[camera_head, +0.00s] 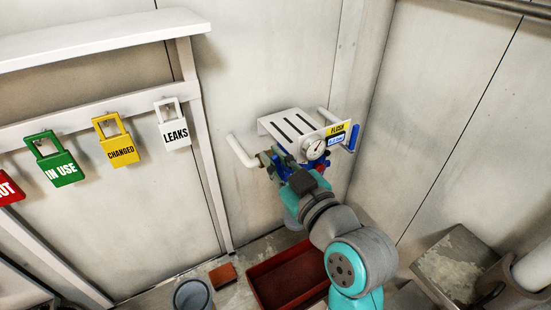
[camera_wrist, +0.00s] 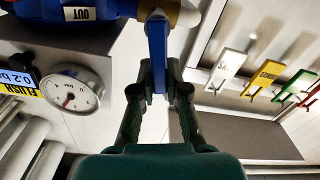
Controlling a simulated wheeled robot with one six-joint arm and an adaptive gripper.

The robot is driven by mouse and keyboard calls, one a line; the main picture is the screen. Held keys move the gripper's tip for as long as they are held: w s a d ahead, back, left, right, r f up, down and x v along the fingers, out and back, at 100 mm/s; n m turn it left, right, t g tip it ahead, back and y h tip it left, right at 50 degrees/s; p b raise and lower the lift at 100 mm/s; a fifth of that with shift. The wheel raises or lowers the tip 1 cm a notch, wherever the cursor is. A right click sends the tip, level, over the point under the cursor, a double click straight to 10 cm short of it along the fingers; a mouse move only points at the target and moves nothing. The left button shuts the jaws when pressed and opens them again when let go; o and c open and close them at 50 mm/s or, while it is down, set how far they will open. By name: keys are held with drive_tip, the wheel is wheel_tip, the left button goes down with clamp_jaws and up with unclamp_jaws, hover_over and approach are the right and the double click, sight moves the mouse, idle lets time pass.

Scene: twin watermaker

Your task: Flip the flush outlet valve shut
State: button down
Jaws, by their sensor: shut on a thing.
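The flush housing has a blue body with an OUT label (camera_wrist: 79,14) in the wrist view. The outlet valve's blue lever (camera_wrist: 157,50) extends from a brass fitting (camera_wrist: 186,13) beside that label. My gripper (camera_wrist: 158,84) is shut on the lever, with one finger on each side of its end. In the head view my gripper (camera_head: 280,164) is at the left side of the housing, below the bracket, and mostly hides the lever. The brass fitting (camera_head: 264,159) shows at the end of a white pipe (camera_head: 242,152).
A pressure gauge (camera_head: 314,149) and a yellow FLUSH label (camera_head: 337,132) are on the white slotted bracket (camera_head: 283,120). Another blue handle (camera_head: 354,137) is at the right. A red tray (camera_head: 290,278) lies below.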

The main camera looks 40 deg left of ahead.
drive_tip(key=shift+w+d+m, duration=0.15)
drive_tip(key=shift+w+m, duration=0.15)
drive_tip(key=shift+m, duration=0.5)
drive_tip(key=shift+w+d+m, duration=0.15)
drive_tip(key=shift+w+m, duration=0.15)
drive_tip(key=shift+m, duration=0.5)
drive_tip(key=c, duration=1.2)
unclamp_jaws()
drive_tip(key=shift+r, duration=0.1)
drive_tip(key=shift+o, duration=0.2)
